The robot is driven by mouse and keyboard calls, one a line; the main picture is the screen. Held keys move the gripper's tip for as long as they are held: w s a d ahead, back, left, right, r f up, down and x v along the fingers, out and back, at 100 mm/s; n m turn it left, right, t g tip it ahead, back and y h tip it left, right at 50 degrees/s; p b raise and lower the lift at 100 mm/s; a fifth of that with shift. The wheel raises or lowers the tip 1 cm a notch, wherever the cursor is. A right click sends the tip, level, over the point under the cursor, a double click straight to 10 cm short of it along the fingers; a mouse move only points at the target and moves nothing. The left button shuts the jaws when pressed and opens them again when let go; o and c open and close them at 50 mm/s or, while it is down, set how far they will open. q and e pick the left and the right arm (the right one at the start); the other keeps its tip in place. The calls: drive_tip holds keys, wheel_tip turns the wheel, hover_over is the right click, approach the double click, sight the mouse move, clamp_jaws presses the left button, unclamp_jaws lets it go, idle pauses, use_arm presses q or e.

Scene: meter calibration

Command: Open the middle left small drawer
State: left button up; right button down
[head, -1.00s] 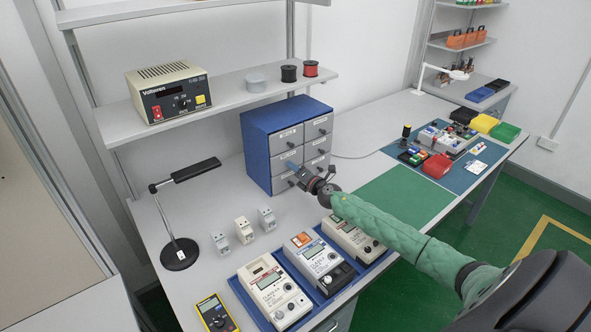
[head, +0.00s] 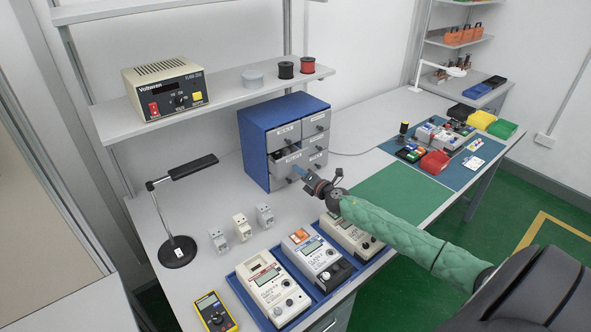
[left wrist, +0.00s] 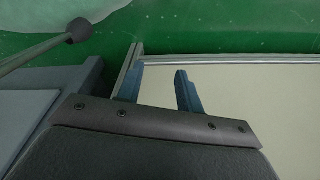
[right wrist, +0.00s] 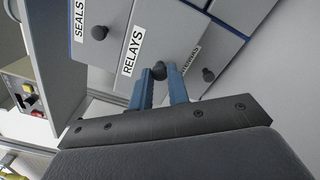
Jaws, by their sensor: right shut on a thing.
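The blue cabinet (head: 258,150) with grey small drawers stands on the bench under the shelf. Its middle left drawer (head: 284,168), labelled RELAYS in the right wrist view (right wrist: 165,35), stands partly out, with a dark gap above its front. My right gripper (head: 298,171) is at this drawer's front. In the right wrist view its blue fingers (right wrist: 160,85) are closed on the drawer's dark round knob (right wrist: 159,70). My left gripper (left wrist: 158,85) shows only in the left wrist view, its fingers apart with nothing between them.
A blue tray (head: 322,297) with several meters lies in front of the cabinet, below my right arm. Small grey modules (head: 241,228) and a black lamp (head: 178,250) stand to the left. A green mat (head: 400,190) lies bare to the right.

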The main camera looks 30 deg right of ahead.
use_arm(q)
drive_tip(key=shift+w+d+r, duration=0.45)
drive_tip(key=shift+w+r, duration=0.15)
drive_tip(key=shift+r, duration=0.2)
use_arm(e)
drive_tip(key=s, duration=0.3)
drive_tip(key=shift+s+d, duration=0.2)
drive_tip(key=shift+s, duration=0.2)
drive_tip(key=c, duration=1.3)
unclamp_jaws()
drive_tip(key=shift+c, duration=0.2)
use_arm(q)
drive_tip(key=shift+s+f, duration=0.1)
